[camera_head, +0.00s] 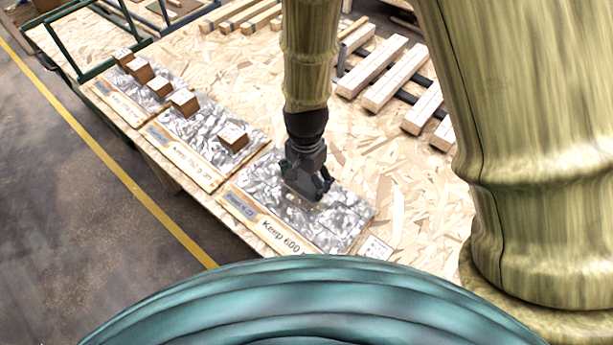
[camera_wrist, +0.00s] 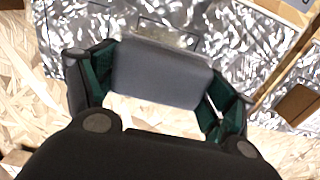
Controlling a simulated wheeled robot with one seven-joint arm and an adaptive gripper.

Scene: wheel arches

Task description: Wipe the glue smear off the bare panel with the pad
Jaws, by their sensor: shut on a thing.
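The bare panel (camera_head: 345,222) is the nearest silver, crinkled-foil panel in the head view, with no blocks on it. My gripper (camera_head: 308,188) is over its middle, pointing down. In the wrist view my gripper (camera_wrist: 160,82) is shut on the dark grey pad (camera_wrist: 160,72), a flat block between its two fingers. The foil panel (camera_wrist: 245,35) shows beyond the pad. A dull beige-grey patch on the foil just above the pad looks like the glue smear (camera_wrist: 165,33); the pad may hide part of it. I cannot tell whether the pad touches the foil.
Two foil panels to the upper left carry small wooden blocks (camera_head: 233,138), (camera_head: 184,101). Printed labels run along the panels' front edges. Wooden bars (camera_head: 372,72) lie at the back right. A small white card (camera_head: 376,247) lies right of the bare panel. The chipboard table (camera_head: 400,190) is clear nearby.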

